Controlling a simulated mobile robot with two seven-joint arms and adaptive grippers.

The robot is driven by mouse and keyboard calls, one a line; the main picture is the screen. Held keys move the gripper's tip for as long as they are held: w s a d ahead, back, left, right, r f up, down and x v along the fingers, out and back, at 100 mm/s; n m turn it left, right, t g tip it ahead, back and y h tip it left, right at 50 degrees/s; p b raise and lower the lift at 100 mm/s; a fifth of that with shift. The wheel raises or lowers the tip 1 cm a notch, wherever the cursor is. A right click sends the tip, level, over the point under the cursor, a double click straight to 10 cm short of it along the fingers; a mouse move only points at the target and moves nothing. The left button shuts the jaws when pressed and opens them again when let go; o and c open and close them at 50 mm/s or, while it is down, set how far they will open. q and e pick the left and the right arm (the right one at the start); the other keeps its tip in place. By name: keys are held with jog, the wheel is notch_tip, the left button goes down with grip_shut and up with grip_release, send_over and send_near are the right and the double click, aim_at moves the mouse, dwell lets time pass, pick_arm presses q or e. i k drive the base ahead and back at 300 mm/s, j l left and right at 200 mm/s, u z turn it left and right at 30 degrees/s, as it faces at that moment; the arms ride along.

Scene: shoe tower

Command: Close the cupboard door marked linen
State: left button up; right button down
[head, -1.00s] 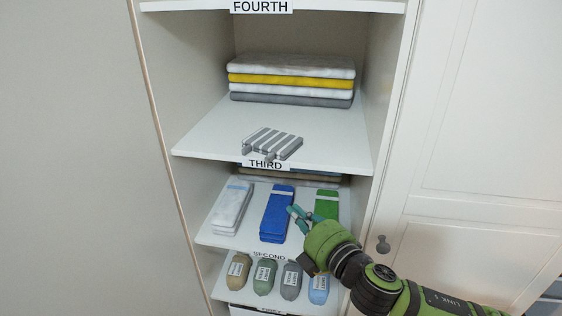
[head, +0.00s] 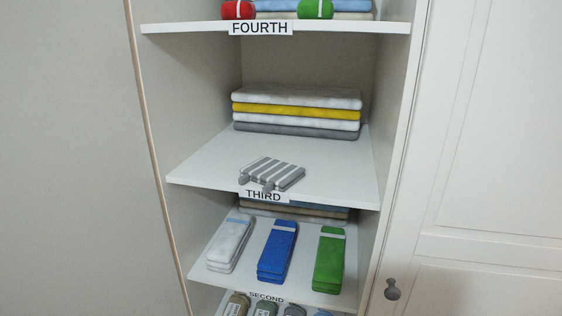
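An open cupboard compartment with white shelves fills the middle of the head view. A white panelled door (head: 490,150) with a dark round knob (head: 392,289) stands at the right of the compartment. No linen marking shows on it, and I cannot tell whether it is the linen door. A plain pale panel (head: 65,160) with a light wooden edge fills the left side; I cannot tell whether it is an opened door. Neither of my grippers is in view.
The third shelf (head: 200,165) holds folded towels (head: 297,112) and a striped grey folded cloth (head: 272,173). Below lie white (head: 229,245), blue (head: 277,250) and green (head: 329,260) folded stacks. Red (head: 237,9) and green (head: 315,8) rolls show on the fourth shelf.

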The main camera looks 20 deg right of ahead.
aim_at(280, 162)
jog(key=i+l+u, duration=0.15)
jog(key=l, duration=0.4)
jog(key=l+u, duration=0.15)
jog(key=l, duration=0.4)
jog(key=i+l+u, duration=0.1)
jog(key=l, duration=0.5)
